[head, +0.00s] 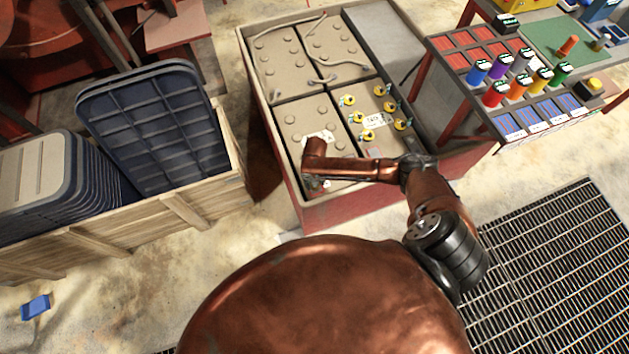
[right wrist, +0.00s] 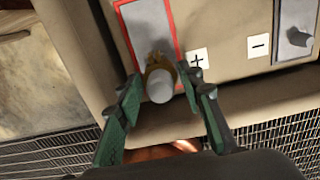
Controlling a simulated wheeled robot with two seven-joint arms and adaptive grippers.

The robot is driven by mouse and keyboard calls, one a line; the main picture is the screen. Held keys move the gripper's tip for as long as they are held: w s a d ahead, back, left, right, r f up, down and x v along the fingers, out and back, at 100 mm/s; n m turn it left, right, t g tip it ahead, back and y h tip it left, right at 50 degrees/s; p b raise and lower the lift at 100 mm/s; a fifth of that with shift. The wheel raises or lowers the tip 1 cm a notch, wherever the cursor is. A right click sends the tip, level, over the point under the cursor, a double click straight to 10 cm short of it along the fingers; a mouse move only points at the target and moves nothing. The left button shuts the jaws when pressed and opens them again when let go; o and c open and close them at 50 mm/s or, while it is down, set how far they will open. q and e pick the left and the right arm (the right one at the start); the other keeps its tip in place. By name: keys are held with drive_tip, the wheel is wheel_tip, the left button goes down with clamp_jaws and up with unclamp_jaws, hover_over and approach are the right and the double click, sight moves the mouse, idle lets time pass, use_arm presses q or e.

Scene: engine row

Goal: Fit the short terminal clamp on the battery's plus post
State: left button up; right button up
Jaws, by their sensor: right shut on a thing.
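The battery (head: 300,120) is the front-left beige block in the red-sided tray, partly hidden by my right arm. In the right wrist view its top (right wrist: 228,33) shows plus and minus labels. A red frame (right wrist: 122,32) around a grey plate lies left of the plus label. My right gripper (right wrist: 162,95) is shut on a small brass clamp (right wrist: 155,62) with a pale round end (right wrist: 160,86). The clamp overlaps the near end of the red frame. The plus post is hidden behind it, so I cannot tell whether they touch. My left gripper is out of view.
The red tray (head: 283,163) holds other batteries with cables and one with yellow caps (head: 369,134). A rack of coloured cylinders (head: 497,93) stands right. A wooden crate (head: 205,203) with dark blue bins stands left. Metal grating (head: 548,275) lies front right.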

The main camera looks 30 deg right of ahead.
drive_tip(key=o, duration=1.4)
wheel_tip(320, 180, up, 12)
idle(0.5)
